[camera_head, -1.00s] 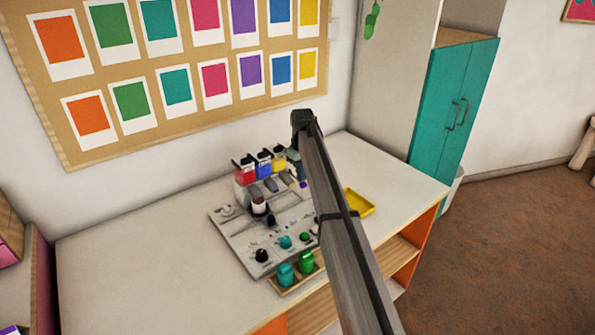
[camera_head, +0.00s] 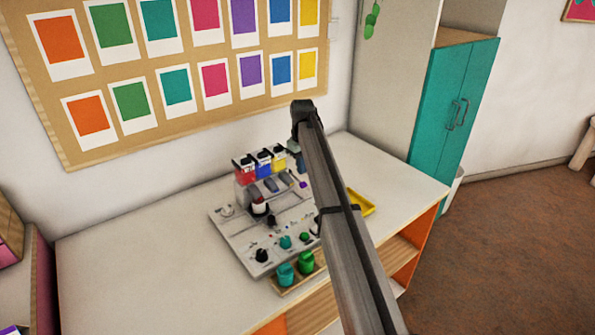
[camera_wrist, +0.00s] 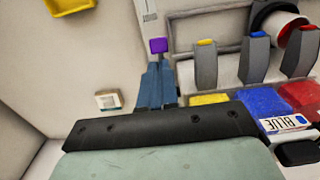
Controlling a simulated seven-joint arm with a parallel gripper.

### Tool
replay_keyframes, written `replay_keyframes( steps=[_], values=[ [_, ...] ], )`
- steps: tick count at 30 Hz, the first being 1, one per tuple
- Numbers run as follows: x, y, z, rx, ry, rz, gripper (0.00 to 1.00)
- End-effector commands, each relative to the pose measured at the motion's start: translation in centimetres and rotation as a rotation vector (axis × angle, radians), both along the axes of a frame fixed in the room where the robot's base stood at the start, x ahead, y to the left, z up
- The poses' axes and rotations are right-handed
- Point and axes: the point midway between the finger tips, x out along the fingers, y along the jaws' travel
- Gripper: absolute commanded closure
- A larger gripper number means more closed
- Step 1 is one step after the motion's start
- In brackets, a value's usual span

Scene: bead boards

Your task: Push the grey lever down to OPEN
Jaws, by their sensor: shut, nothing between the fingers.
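Several grey levers stand in a row on the board (camera_head: 235,240). The wrist view shows one with a yellow tip (camera_wrist: 205,65), one with a blue tip (camera_wrist: 255,60) and one with a red tip (camera_wrist: 300,55). A purple knob (camera_wrist: 158,45) sits beside them, near a pale strip with lettering I cannot read surely. My gripper (camera_wrist: 156,68) is shut and empty, its blue-grey fingertips close to the purple knob; I cannot tell whether they touch it. In the head view my arm partly hides the board's right side. No OPEN marking is legible.
Red, blue and yellow bins (camera_head: 264,165) stand behind the levers. A yellow tray (camera_head: 361,203) lies right of the board. Teal and green cups (camera_head: 296,268) stand at the board's front. The white table (camera_head: 130,245) is clear at left.

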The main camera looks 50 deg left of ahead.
Motion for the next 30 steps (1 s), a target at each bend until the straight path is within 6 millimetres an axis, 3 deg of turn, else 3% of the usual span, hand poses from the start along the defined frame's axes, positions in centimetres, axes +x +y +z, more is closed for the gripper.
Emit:
replay_keyframes(
  steps=[30],
  values=[
    [0.0,0.0,6.0,0.0,0.0,0.0,1.0]
  ],
)
